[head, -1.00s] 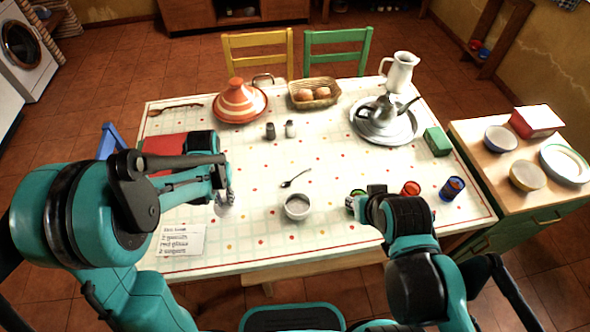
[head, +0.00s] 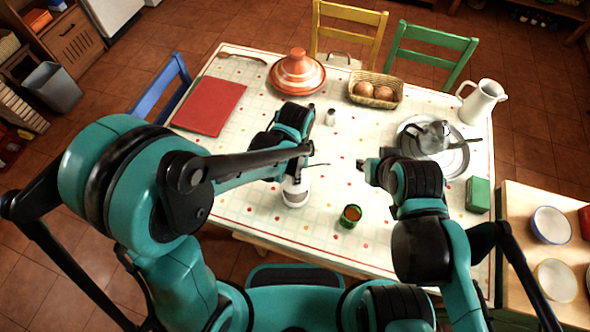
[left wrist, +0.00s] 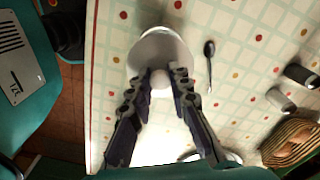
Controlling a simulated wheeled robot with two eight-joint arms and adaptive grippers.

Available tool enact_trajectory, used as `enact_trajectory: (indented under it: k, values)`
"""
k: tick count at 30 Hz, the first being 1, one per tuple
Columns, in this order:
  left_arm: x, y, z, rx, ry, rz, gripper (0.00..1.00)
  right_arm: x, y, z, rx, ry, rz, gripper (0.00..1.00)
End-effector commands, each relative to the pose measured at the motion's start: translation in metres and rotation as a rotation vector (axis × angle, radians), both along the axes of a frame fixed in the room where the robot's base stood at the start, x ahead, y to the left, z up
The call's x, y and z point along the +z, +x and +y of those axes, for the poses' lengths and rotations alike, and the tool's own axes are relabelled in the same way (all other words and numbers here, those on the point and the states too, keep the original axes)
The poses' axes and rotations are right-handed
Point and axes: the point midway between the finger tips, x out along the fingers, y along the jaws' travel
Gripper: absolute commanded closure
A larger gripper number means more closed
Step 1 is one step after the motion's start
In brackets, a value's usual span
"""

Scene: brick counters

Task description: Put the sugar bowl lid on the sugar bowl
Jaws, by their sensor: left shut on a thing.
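The white sugar bowl (head: 296,196) stands near the front of the patterned table, partly hidden by my left gripper. In the left wrist view the bowl's pale rim (left wrist: 160,38) shows beyond the fingertips. My left gripper (head: 294,168) is directly over the bowl, fingers pointing down. It is shut on the white sugar bowl lid, whose round knob (left wrist: 160,79) shows between the fingertips in the left wrist view. I cannot tell whether the lid touches the bowl. My right gripper (head: 370,172) is above the table to the right; its fingers are too small to judge.
A green glass (head: 350,215) stands right of the bowl. A spoon (left wrist: 209,62) lies beside the bowl. Farther back are a shaker (head: 331,117), tagine (head: 298,73), bread basket (head: 376,91) and teapot (head: 430,138) on a tray. A red board (head: 209,106) lies at left.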

Motion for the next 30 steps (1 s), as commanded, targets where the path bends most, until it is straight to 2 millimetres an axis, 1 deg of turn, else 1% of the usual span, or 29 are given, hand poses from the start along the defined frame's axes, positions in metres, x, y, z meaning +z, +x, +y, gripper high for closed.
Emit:
enact_trajectory:
  k: [11, 14, 20, 30]
  values:
    - [-0.001, 0.0, 0.001, 0.004, 0.0, 0.001, 1.0, -0.003, 0.0, 0.0, 0.0, 0.0, 0.0, 0.71]
    - [-0.005, 0.0, 0.001, 0.004, 0.001, 0.001, 1.0, -0.006, 0.0, 0.0, 0.0, 0.0, 0.0, 0.71]
    - [-0.018, 0.001, 0.001, 0.005, 0.001, 0.001, 1.0, -0.018, 0.0, 0.0, 0.0, 0.0, 0.0, 0.71]
    - [-0.047, 0.001, 0.001, 0.005, 0.001, 0.001, 1.0, -0.044, 0.0, 0.0, 0.0, 0.0, 0.0, 0.71]
